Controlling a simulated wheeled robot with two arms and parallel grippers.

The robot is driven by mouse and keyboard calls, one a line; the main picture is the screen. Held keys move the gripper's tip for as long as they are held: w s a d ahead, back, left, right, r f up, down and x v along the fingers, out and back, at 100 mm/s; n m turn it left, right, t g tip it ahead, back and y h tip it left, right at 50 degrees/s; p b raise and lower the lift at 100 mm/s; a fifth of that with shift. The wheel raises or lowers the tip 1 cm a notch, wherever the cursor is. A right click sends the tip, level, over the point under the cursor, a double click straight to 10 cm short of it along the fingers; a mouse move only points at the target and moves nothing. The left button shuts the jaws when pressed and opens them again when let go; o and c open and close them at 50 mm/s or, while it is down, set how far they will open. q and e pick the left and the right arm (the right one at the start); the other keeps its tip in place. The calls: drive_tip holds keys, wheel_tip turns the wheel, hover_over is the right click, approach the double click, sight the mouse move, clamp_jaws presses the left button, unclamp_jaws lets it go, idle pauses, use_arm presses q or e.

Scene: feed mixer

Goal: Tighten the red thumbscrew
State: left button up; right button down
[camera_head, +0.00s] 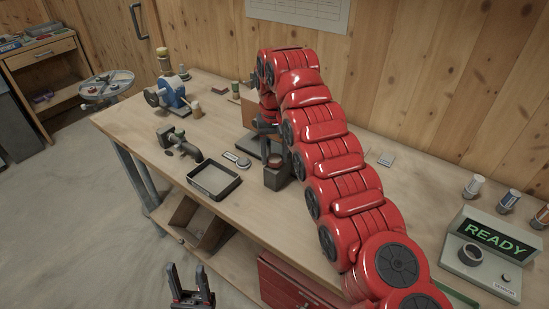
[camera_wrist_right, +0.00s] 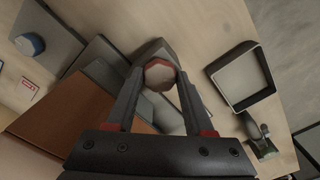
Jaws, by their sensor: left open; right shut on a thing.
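The red thumbscrew (camera_wrist_right: 160,73) shows in the right wrist view as a faceted knob with a pale face and red edge. It sits against a grey block (camera_wrist_right: 153,50). My right gripper (camera_wrist_right: 162,76) is shut on it, with one finger on each side. In the head view my red right arm reaches down to a dark block (camera_head: 277,178) on the bench, and the right gripper (camera_head: 268,130) is partly hidden there. My left gripper (camera_head: 187,274) is open and empty, low in front of the bench.
A black-rimmed tray (camera_head: 213,197) lies left of the block. A green and grey fitting (camera_head: 180,143) and a blue machine (camera_head: 171,92) stand further left. A sensor box reading READY (camera_head: 489,241) is at the right. The wooden bench (camera_head: 130,120) has clear room at its left end.

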drive_tip(key=m, duration=0.3)
drive_tip(key=shift+w+r+m+b, duration=0.1)
drive_tip(key=shift+m+b, duration=0.2)
drive_tip(key=shift+b, duration=0.1)
drive_tip(key=m, duration=0.4)
drive_tip(key=shift+m, duration=0.3)
drive_tip(key=m+p, duration=0.1)
drive_tip(key=m, duration=0.3)
drive_tip(key=shift+r, duration=0.1)
drive_tip(key=m+p, duration=0.1)
drive_tip(key=m, duration=0.5)
drive_tip(key=m+p, duration=0.1)
drive_tip(key=m, duration=0.2)
drive_tip(key=shift+m, duration=0.3)
drive_tip(key=m+p, duration=0.1)
drive_tip(key=m, duration=0.2)
drive_tip(key=shift+m, duration=0.3)
drive_tip(key=m+p, duration=0.1)
drive_tip(key=m, duration=0.3)
drive_tip(key=shift+m+p, duration=0.3)
drive_tip(key=shift+m, duration=1.5)
